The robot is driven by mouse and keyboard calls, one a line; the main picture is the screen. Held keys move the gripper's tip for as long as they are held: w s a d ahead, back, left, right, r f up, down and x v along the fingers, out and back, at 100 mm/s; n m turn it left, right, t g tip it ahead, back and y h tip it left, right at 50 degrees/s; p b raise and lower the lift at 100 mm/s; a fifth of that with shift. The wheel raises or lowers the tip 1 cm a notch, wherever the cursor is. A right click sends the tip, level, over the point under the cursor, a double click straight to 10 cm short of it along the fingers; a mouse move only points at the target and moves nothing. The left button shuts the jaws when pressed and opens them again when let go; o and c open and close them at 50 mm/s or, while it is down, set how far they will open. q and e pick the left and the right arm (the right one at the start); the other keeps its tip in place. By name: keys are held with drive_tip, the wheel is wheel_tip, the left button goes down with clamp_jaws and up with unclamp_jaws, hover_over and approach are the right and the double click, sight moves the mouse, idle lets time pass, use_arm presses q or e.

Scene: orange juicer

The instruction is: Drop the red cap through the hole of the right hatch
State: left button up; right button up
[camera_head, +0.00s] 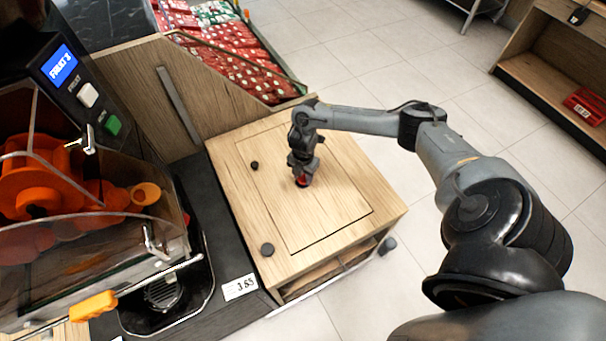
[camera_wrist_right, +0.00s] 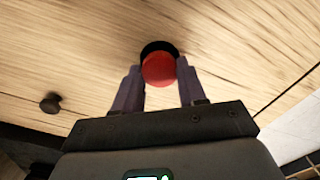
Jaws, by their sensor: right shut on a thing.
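My right gripper (camera_head: 302,180) is over the wooden hatch top and points down. It is shut on the red cap (camera_head: 303,183), which shows between the fingertips. In the right wrist view the red cap (camera_wrist_right: 159,70) sits between the two fingers of the right gripper (camera_wrist_right: 160,80). A round black hole (camera_wrist_right: 160,46) in the hatch shows as a dark crescent just past the cap. The cap covers most of the hole in that view. The gap between cap and hatch is hard to judge. The right hatch (camera_head: 340,200) is a light wood panel with a thin dark outline. My left gripper is not in view.
Dark knobs (camera_head: 254,165) stand on the wooden cabinet top, one more near its front corner (camera_head: 267,249). The juicer (camera_head: 70,190) with oranges is at left. A price tag (camera_head: 240,287) is on the dark counter edge. Red packages (camera_head: 225,65) fill a bin behind. Tiled floor is clear at right.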

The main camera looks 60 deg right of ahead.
drive_tip(key=o, duration=1.4)
drive_tip(key=shift+r, duration=0.1)
